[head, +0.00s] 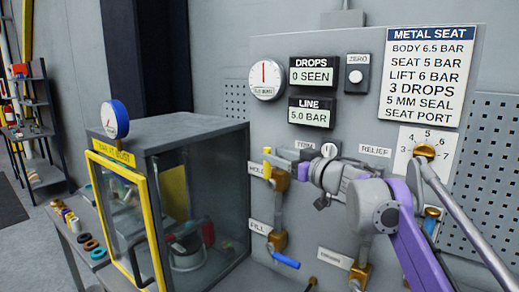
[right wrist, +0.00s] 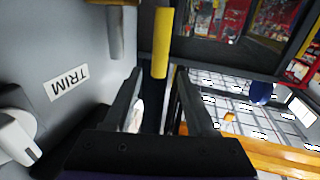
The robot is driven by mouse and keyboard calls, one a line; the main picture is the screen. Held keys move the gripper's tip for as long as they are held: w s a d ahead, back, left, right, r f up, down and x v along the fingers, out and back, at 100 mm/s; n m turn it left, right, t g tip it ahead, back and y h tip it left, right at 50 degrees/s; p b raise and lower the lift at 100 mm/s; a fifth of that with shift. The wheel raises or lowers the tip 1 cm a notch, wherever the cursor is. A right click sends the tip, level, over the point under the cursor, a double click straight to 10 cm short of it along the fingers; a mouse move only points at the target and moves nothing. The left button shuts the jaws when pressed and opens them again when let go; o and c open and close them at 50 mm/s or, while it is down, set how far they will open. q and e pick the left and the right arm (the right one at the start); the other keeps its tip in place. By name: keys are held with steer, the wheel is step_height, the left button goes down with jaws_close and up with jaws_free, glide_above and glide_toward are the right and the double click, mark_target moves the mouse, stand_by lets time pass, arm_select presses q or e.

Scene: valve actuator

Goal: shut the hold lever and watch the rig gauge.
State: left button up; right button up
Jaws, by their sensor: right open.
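The hold lever (head: 267,158) is a short yellow handle standing up beside the HOLD label (head: 257,170), above a brass valve body (head: 279,180). My right gripper (head: 289,160) reaches in from the right, with its fingers just to the right of the lever. In the right wrist view the yellow lever (right wrist: 161,42) comes down with its end between or just beyond the open fingertips (right wrist: 158,76); contact cannot be told. A round white gauge (head: 266,79) on the panel has an upright red needle; its small lettering is not clear. My left gripper is not in view.
The DROPS display (head: 311,74) reads 0 SEEN and the LINE display (head: 310,115) reads 5.0 BAR. A blue FILL lever (head: 286,260) is below. A yellow-framed glass cabinet (head: 160,150) stands left, with a blue-rimmed gauge (head: 115,119) on top. A brass RELIEF knob (head: 424,151) is at right.

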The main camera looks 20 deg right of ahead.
steer(key=p+x, duration=0.1)
steer(key=x, duration=0.6)
steer(key=shift+w, duration=0.3)
steer(key=shift+a, duration=0.1)
jaws_close()
stand_by(0.9)
